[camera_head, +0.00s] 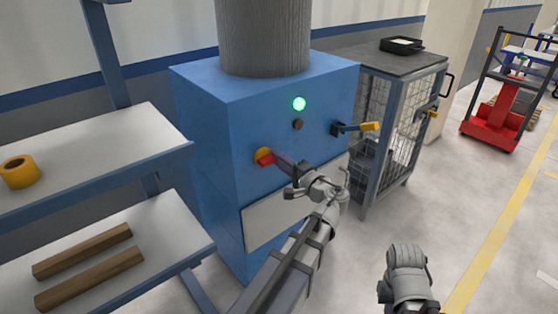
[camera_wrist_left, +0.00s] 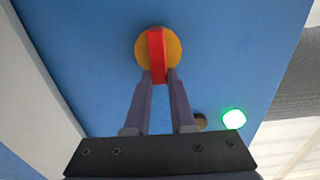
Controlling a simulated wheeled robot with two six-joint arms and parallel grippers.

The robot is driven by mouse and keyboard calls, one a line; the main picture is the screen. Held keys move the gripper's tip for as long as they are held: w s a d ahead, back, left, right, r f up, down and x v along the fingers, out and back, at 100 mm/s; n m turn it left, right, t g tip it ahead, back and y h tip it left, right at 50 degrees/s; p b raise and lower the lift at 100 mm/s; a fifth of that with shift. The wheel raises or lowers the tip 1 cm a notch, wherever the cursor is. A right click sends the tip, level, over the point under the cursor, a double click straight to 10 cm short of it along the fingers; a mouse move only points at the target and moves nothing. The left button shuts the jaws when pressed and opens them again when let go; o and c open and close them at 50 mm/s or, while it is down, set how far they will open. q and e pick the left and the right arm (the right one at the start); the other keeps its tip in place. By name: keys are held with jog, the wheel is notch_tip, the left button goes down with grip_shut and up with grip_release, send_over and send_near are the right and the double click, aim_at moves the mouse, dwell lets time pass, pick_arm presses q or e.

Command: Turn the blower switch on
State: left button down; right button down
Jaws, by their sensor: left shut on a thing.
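The blower switch (camera_wrist_left: 157,45) is a red handle on a round yellow plate, on the front of a blue cabinet (camera_head: 215,150). It also shows in the head view (camera_head: 264,154), partly covered by my gripper. In the wrist view the red handle lies along the line of my fingers. My left gripper (camera_wrist_left: 158,80) is shut on the near end of the red handle, one finger on each side. In the head view my left gripper (camera_head: 276,161) reaches the switch from the lower right. A green lamp (camera_head: 299,104) glows above and right of the switch. My right gripper is out of view.
A dark round knob (camera_head: 298,124) sits under the lamp. A yellow-ended handle (camera_head: 370,127) sticks out on the right. A wire-mesh cage cart (camera_head: 383,108) stands right of the cabinet; shelves (camera_head: 100,160) stand left. Open floor lies at the lower right.

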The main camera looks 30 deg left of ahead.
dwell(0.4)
pick_arm(q)
jog(key=c, duration=0.8)
grip_release()
jog(key=shift+o, duration=0.2)
jog(key=v, duration=0.7)
jog(key=shift+d, duration=0.35)
jog(key=shift+s, duration=0.1)
